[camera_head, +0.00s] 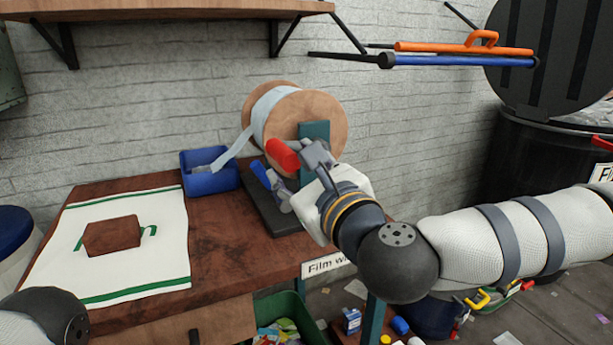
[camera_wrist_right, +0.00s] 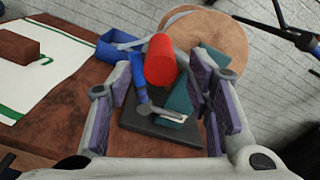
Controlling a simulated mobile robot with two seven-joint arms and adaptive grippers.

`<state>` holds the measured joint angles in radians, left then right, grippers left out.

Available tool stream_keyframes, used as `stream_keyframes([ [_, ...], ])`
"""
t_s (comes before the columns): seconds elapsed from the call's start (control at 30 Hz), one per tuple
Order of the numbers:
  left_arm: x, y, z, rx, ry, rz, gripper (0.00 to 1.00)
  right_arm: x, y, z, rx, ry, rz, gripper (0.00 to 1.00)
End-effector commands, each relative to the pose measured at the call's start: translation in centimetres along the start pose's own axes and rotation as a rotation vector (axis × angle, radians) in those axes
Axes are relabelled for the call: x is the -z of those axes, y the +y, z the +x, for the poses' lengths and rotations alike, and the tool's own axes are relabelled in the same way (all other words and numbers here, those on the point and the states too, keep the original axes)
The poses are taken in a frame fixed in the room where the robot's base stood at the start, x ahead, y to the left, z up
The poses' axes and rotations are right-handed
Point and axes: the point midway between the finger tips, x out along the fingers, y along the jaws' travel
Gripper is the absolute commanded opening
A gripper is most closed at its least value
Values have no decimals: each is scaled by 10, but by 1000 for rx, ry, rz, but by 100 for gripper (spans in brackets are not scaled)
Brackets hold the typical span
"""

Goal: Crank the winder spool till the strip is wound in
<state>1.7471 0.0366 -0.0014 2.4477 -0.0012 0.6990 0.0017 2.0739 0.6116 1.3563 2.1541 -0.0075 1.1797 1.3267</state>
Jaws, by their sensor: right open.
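The winder spool (camera_head: 305,112), with wooden flanges, stands upright on a dark base (camera_head: 268,205) with a teal post (camera_head: 315,130). The pale blue strip (camera_head: 265,108) is partly wrapped on it and runs down left into a blue box (camera_head: 212,183). The red crank handle (camera_head: 283,154) sticks out in front of the spool. My right gripper (camera_head: 290,172) is open at the handle. In the right wrist view, the handle (camera_wrist_right: 161,60) lies ahead, between the lines of the open fingers (camera_wrist_right: 168,90), with no grip on it. My left gripper is out of view.
A white mat with green stripes (camera_head: 165,250) lies on the wooden table at left, with a brown block (camera_head: 112,236) on it. A green bin (camera_head: 309,325) holds colourful scraps below the table. A shelf (camera_head: 160,10) is above; a black bin (camera_head: 515,150) stands at right.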

Motion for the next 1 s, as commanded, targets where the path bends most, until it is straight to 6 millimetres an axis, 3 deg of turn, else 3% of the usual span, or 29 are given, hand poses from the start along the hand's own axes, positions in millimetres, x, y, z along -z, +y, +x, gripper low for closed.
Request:
stream_keyframes([
  [0.1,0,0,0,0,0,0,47,0,0,-31,-1,-1,0,46],
  [0.3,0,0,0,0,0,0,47,0,-1,-60,1,0,0,46],
  [0.87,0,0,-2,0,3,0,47,-1,0,-65,0,-1,10,46],
  [1.0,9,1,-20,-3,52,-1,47,-14,-1,-81,-3,-16,200,46],
])
